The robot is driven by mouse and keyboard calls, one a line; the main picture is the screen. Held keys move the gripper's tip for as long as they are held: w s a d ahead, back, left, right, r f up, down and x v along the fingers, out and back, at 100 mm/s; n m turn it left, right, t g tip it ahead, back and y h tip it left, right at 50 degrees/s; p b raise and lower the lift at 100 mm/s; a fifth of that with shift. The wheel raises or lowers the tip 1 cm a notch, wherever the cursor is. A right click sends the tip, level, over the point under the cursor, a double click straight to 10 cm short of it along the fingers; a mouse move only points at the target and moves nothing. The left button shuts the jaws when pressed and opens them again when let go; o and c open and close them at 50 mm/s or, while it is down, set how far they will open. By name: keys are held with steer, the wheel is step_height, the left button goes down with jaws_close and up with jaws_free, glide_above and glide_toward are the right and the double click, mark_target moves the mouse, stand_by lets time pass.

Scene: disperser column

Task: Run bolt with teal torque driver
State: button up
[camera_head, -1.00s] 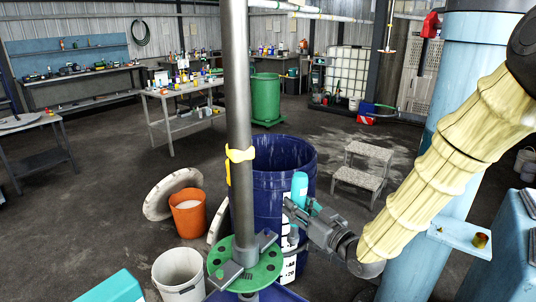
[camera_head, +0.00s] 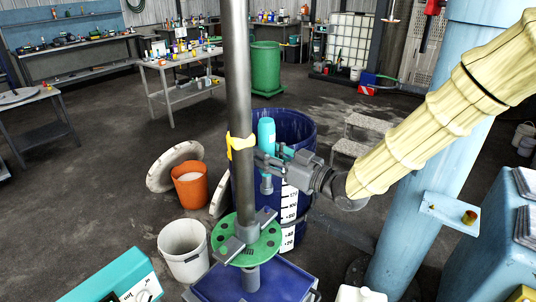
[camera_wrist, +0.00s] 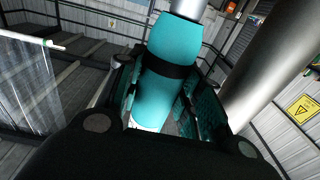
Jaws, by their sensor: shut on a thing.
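The teal torque driver (camera_head: 266,140) is upright in my gripper (camera_head: 270,160), just right of the grey column shaft (camera_head: 240,110) in the head view. In the wrist view the driver (camera_wrist: 165,80) fills the space between the finger pads, and my gripper (camera_wrist: 160,105) is shut around its body. The driver's lower end hangs above the green disc (camera_head: 246,244) with dark holes around the shaft. Grey clamp blocks (camera_head: 232,248) sit on the disc. I cannot make out a separate bolt.
A dark blue drum (camera_head: 292,125) stands behind the driver. White (camera_head: 184,248) and orange (camera_head: 190,185) buckets stand at left. A light blue pillar (camera_head: 440,170) is close on the right.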

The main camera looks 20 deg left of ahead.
mark_target(270, 182)
steer(key=shift+d+f+b, duration=0.1)
steer(key=shift+f+b, duration=0.25)
steer(key=shift+b, duration=0.1)
steer(key=shift+f+b, duration=2)
steer(key=shift+f, duration=0.65)
steer(key=shift+s+f+b, duration=0.15)
steer(key=shift+f+b, duration=1.1)
steer(key=shift+f, duration=0.15)
stand_by(2.3)
steer(key=shift+r, duration=0.15)
steer(key=shift+r+p, duration=1.4)
steer(key=shift+r, duration=1.6)
